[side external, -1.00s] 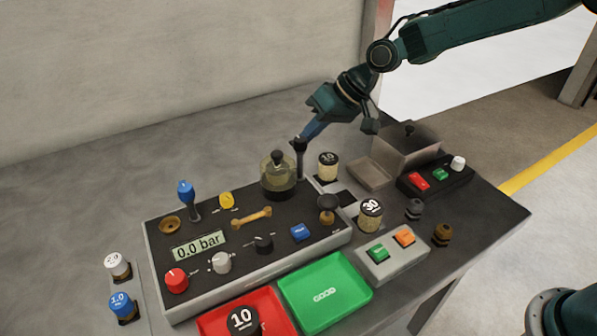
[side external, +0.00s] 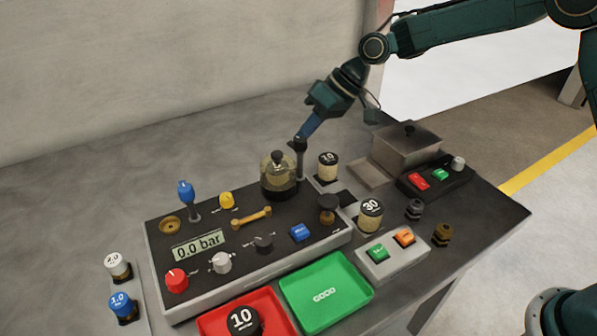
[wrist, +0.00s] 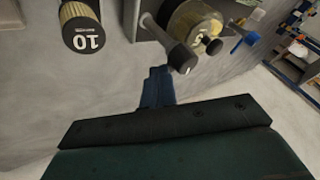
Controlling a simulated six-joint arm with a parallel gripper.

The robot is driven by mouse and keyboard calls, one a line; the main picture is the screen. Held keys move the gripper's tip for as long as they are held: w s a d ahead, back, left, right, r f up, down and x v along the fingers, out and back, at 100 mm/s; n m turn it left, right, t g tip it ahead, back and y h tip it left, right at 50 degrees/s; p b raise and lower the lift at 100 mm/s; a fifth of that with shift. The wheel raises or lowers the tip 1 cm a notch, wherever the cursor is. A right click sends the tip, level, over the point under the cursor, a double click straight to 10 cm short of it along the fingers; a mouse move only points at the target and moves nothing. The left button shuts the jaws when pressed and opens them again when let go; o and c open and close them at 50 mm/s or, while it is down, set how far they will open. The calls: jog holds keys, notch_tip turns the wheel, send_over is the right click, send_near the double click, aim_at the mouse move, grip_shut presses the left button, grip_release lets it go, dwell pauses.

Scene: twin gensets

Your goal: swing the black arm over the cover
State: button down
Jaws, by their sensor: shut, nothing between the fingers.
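The clear domed cover (side external: 279,172) with a black knob stands at the back right of the grey panel; in the wrist view it shows at the top (wrist: 195,22). The black arm (side external: 299,146) sits on a pale post just right of the cover. In the wrist view the black arm (wrist: 172,42) ends in a dark knob beside the cover and partly overlaps it in the picture. My gripper (side external: 303,137) is shut and empty, its blue fingers close behind the black arm's top. Whether they touch it I cannot tell.
A grey lidded box (side external: 406,145) is at right. A blue-handled lever (side external: 187,198) stands at left on the panel. The bench behind the panel is clear.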

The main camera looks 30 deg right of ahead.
jog(key=shift+w+a+n+g, duration=0.25)
jog(key=shift+n+g, duration=0.15)
jog(key=shift+n, duration=0.2)
jog(key=shift+w+a+n+g, duration=0.15)
jog(key=shift+a+n+g, duration=0.1)
jog(key=shift+n+g, duration=0.25)
jog(key=shift+w+a, duration=0.15)
jog(key=shift+a, duration=0.1)
jog(key=shift+a+n+g, duration=0.15)
jog(key=shift+n+g, duration=0.15)
jog(key=shift+n, duration=0.6)
jog(key=shift+a, duration=0.15)
jog(key=shift+w+a, duration=0.1)
jog(key=shift+a, duration=0.3)
